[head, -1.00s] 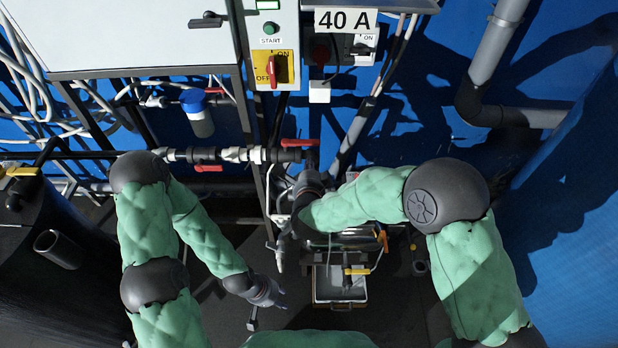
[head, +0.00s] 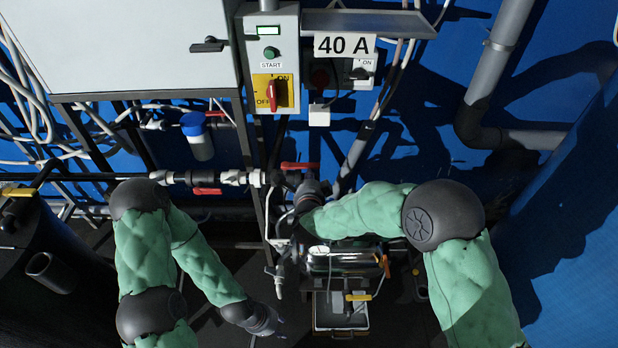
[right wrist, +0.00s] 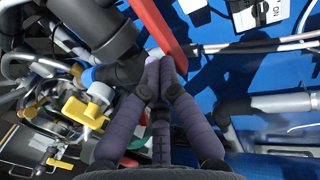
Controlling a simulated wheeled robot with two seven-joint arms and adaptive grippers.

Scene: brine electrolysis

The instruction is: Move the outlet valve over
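A valve with a red lever (head: 300,166) sits on the pipe run below the control boxes, at the middle of the head view. I cannot tell if it is the outlet valve. My right gripper (head: 308,186) is just below that lever. In the right wrist view its purple-grey fingers (right wrist: 163,66) are drawn together, with their tips beside the end of the red lever (right wrist: 158,28). Whether they touch the lever is unclear. My left gripper (head: 276,322) hangs low, away from the pipes; its fingers are too small to read.
Another red lever (head: 207,191) is further left on the pipe. Yellow-handled valves show above a tray (head: 340,330) and at the far left (head: 18,191). A switch box (head: 270,62) is above; a grey pipe (head: 490,75) and blue tank (head: 575,210) stand right.

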